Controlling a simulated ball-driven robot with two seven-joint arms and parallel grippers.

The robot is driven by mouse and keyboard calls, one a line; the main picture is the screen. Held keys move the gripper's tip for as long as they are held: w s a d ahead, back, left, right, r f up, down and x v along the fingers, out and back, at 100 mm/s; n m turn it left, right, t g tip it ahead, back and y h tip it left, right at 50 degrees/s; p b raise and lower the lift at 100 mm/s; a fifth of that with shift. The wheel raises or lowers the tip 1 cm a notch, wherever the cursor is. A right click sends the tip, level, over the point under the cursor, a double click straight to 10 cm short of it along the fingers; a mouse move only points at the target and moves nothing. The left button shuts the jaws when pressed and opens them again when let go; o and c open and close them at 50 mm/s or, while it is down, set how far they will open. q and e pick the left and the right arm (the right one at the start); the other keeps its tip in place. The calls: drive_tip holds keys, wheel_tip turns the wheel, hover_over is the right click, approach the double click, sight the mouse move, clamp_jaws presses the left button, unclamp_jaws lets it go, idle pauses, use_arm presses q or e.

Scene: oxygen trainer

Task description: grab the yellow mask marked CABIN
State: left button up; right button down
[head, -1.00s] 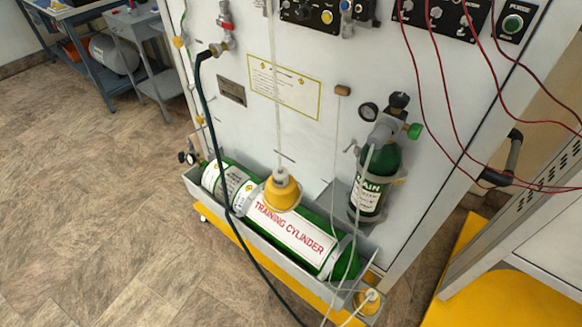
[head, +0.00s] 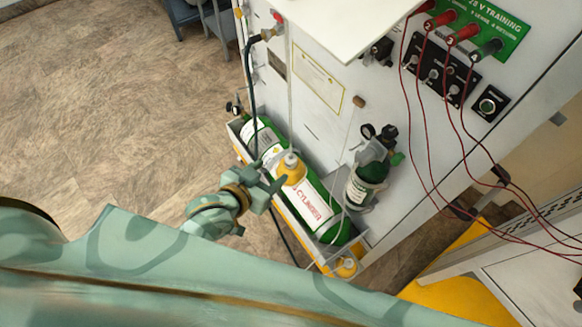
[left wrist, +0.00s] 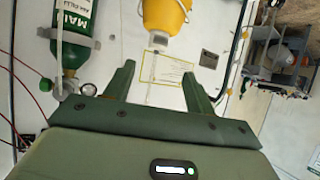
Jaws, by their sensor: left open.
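A yellow mask (head: 292,172) with a pale top hangs on a cord in front of the large green cylinder (head: 315,205). No CABIN marking is readable on it. My left gripper (head: 274,178) is just left of this mask and open, with nothing between its fingers. In the left wrist view the mask (left wrist: 167,18) is at the top edge, partly cut off, beyond the open fingers (left wrist: 160,86). My right gripper is not in view.
A dark hose (head: 249,95) runs down past the left gripper. A small green cylinder (head: 364,187) with a gauge is mounted right of the mask. Red leads (head: 467,140) hang from the panel at right. The floor (head: 110,110) at left is clear.

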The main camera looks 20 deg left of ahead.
sight(290, 160)
use_arm(q)
drive_tip(key=x, duration=0.5)
drive_tip(key=shift+f+b, duration=0.1)
drive_tip(key=shift+b, duration=0.25)
drive_tip(key=x, duration=0.3)
drive_tip(key=b+x, duration=0.1)
drive_tip(key=x, duration=0.1)
drive_tip(key=shift+d, duration=0.3)
drive_tip(key=shift+w+f, duration=0.15)
drive_tip(key=shift+w, duration=0.1)
clamp_jaws()
